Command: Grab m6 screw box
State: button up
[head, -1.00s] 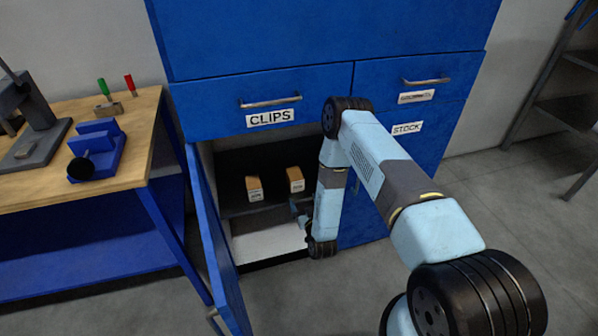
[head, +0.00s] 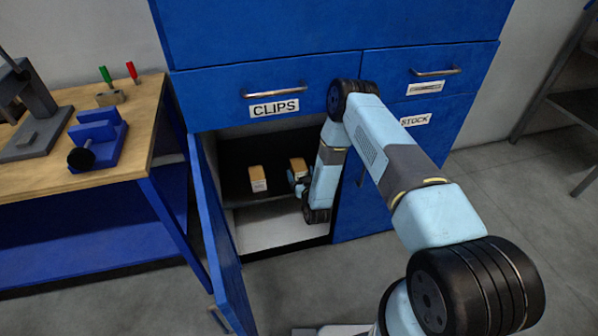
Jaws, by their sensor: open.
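Two small orange-and-white boxes stand on the dark shelf inside the open blue cabinet in the head view. The left box (head: 258,179) is fully visible. The right box (head: 297,165) is partly hidden behind my gripper. Their labels are too small to read, so I cannot tell which is the m6 screw box. My gripper (head: 296,181) is open, inside the cabinet opening, just in front of the right box. Its fingers are small and partly hidden by my wrist, and I cannot tell whether they touch the box.
The cabinet door (head: 217,236) stands open at the left of the opening. The CLIPS drawer (head: 274,92) is shut above it. A lower white shelf (head: 270,228) looks empty. A wooden workbench (head: 125,150) with a blue vise (head: 97,140) stands at the left.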

aim_at(299, 164)
jog(key=x, duration=0.5)
jog(key=shift+d+r, duration=0.1)
jog(key=c, duration=1.3)
jog(key=shift+c, duration=0.4)
jog(key=shift+r, duration=0.15)
